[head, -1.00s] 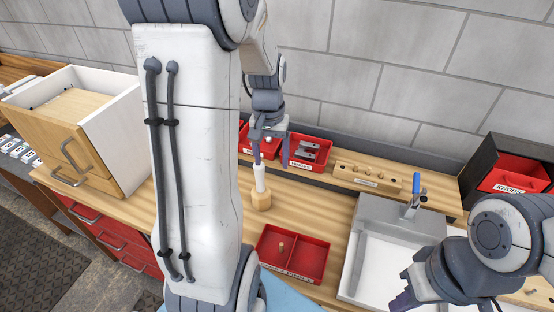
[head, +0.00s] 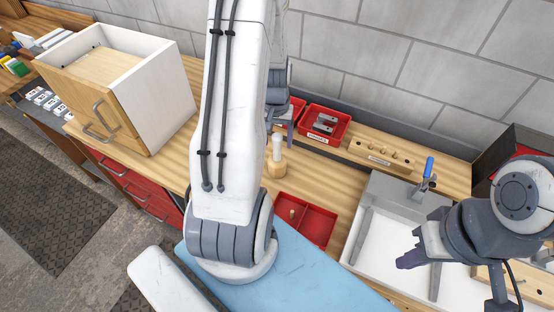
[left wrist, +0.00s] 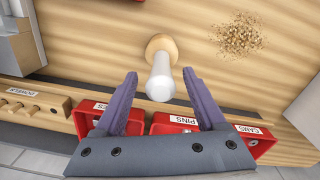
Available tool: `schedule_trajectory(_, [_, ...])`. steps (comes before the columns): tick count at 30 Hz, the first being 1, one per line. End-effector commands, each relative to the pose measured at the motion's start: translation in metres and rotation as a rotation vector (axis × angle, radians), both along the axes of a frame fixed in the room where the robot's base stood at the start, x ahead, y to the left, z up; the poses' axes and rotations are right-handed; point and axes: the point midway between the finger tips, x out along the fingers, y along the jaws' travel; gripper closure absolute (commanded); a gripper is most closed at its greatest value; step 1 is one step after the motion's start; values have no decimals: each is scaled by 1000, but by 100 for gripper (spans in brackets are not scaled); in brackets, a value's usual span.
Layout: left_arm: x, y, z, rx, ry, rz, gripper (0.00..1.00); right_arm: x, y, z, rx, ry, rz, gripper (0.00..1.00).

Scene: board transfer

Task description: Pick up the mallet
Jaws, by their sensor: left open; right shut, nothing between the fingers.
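The mallet stands upright on the wooden bench, with a pale wooden head (head: 275,166) at the bottom and a white handle (head: 277,147) pointing up. In the left wrist view its white handle (left wrist: 162,82) points toward my left gripper, between the two purple fingers. My left gripper (left wrist: 160,76) is open and not closed on the handle. In the head view my left gripper (head: 283,128) is at the handle's upper end, partly hidden behind my arm. My right gripper (head: 410,259) is shut and empty, far to the right, above the grey-and-white tray.
Red bins, labelled PINS (left wrist: 176,122) and CAMS (left wrist: 252,139), sit just behind the mallet. A red two-part tray (head: 318,224) is in front of it. A wooden peg rack (head: 380,155) and a drawer cabinet (head: 155,85) flank it. Sawdust (left wrist: 240,36) lies on the bench.

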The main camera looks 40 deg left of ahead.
Motion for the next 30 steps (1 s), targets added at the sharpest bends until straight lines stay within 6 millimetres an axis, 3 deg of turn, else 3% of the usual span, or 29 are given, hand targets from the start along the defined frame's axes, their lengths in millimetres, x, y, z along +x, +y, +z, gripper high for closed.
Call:
schedule_trajectory(4, [-1, 1, -11, -1, 1, 2, 27, 0, 0, 3, 0, 0, 1, 100])
schedule_trajectory(11, [-1, 1, -12, 0, -1, 1, 27, 0, 0, 3, 0, 0, 1, 100])
schedule_trajectory(15, [-1, 1, -12, 0, -1, 1, 81, 0, 0, 3, 0, 0, 0, 100])
schedule_trajectory(17, [0, 1, -12, 0, -1, 1, 100, 0, 0, 3, 0, 0, 0, 100])
schedule_trajectory(30, [0, 1, -9, 2, -3, 1, 100, 0, 0, 1, 0, 0, 0, 100])
